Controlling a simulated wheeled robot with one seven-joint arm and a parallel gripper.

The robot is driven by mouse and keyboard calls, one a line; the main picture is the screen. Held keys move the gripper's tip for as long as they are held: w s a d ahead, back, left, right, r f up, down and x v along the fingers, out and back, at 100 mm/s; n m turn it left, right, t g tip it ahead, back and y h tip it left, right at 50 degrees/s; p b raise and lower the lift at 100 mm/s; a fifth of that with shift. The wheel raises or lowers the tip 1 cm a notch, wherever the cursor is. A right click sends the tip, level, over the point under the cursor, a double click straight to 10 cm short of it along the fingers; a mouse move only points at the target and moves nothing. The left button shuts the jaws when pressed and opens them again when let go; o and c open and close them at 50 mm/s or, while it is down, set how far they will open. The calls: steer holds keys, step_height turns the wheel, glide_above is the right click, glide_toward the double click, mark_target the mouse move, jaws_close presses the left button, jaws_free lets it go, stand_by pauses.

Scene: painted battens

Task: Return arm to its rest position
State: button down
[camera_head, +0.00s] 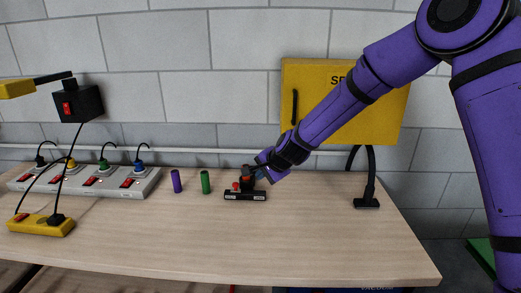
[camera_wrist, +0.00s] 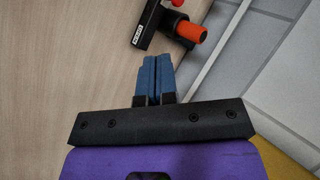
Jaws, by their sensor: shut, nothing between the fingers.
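My purple arm reaches from the upper right of the head view down to the table. My gripper (camera_head: 259,174) is at the back of the table, beside a small black device (camera_head: 245,195) with red parts. In the wrist view my gripper (camera_wrist: 153,62) has its two blue fingers together, with nothing between them. The device (camera_wrist: 146,28) also shows there, beyond the fingertips, with an orange-red knob (camera_wrist: 190,32). A gap appears between fingertips and device in the wrist view. In the head view the gripper partly overlaps the device, so contact cannot be told.
A purple cylinder (camera_head: 176,181) and a green cylinder (camera_head: 205,182) stand left of the device. A grey power strip (camera_head: 125,185) with plugs and a yellow block (camera_head: 35,224) lie further left. A yellow cabinet (camera_head: 306,85) hangs behind my arm. The table front (camera_head: 240,240) is clear.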

steer(key=s+d+r+n+h, duration=0.3)
steer(key=s+d+r+n, duration=0.3)
steer(key=s+d+r, duration=1.3)
steer(key=s+d+r+n+h, duration=0.1)
steer(key=s+d+r, duration=0.1)
steer(key=s+d, duration=0.4)
steer(key=s+d+r+n+h, duration=0.1)
steer(key=s+d, duration=0.5)
steer(key=s, duration=0.9)
steer(key=shift+r+n+g+h, duration=0.3)
steer(key=shift+r+g, duration=0.1)
steer(key=shift+r, duration=0.3)
steer(key=shift+d, duration=0.1)
